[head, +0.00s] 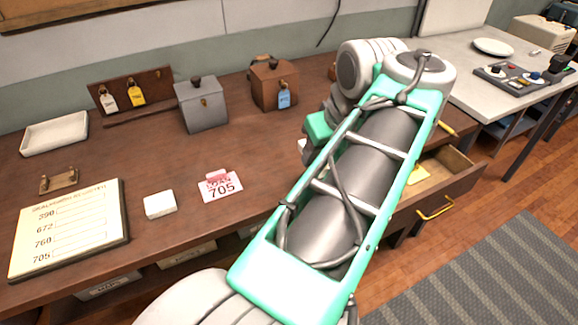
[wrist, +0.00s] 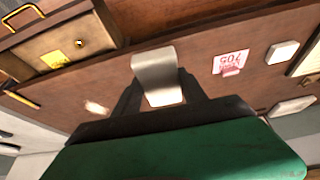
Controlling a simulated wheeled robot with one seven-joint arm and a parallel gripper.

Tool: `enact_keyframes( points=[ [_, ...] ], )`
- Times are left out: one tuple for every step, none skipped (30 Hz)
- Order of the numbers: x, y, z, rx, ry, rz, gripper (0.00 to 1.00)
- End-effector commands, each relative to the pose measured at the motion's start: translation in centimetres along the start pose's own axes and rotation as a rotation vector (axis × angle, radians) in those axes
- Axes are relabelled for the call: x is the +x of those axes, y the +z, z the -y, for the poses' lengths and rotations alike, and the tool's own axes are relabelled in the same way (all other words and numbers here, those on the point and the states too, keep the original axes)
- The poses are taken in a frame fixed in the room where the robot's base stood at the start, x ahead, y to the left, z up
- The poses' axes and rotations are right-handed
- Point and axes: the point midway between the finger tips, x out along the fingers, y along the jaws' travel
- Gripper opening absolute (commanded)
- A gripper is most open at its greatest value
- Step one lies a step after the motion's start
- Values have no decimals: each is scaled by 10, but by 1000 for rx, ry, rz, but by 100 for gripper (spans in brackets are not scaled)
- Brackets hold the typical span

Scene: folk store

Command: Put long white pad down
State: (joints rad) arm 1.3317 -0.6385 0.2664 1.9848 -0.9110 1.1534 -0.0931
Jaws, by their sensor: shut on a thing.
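In the head view my arm hides most of the gripper and the pad.
The open drawer (head: 430,180) holds a yellow note (head: 418,175). A pink-and-white 705 card (head: 220,187), a small white block (head: 160,204) and a number board (head: 68,228) lie left. A grey box (head: 202,104) and a brown box (head: 274,84) stand behind.

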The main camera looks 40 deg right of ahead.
Motion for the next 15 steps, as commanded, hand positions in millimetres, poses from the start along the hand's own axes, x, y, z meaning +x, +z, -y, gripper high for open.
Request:
enact_keyframes(
  points=[
    [0, 4, 4, -25, -10, -1, 17],
    [2, 5, 6, -37, -16, -1, 17],
    [6, 4, 8, -48, -21, 0, 17],
    [10, 2, 9, -54, -24, 0, 17],
    [15, -2, 9, -57, -26, 0, 17],
    [24, -8, 11, -59, -28, 1, 17],
    [30, -14, 11, -60, -29, 1, 17],
    [38, -21, 12, -62, -30, 1, 17],
    [47, -30, 12, -61, -29, 1, 17],
    [54, -36, 12, -60, -29, 2, 17],
    [60, -43, 13, -59, -29, 2, 17],
    [68, -52, 13, -58, -28, 1, 17],
    [76, -59, 13, -58, -28, 2, 17],
    [83, -63, 13, -57, -27, 3, 17],
    [96, -66, 13, -54, -27, 3, 17]
  ],
)
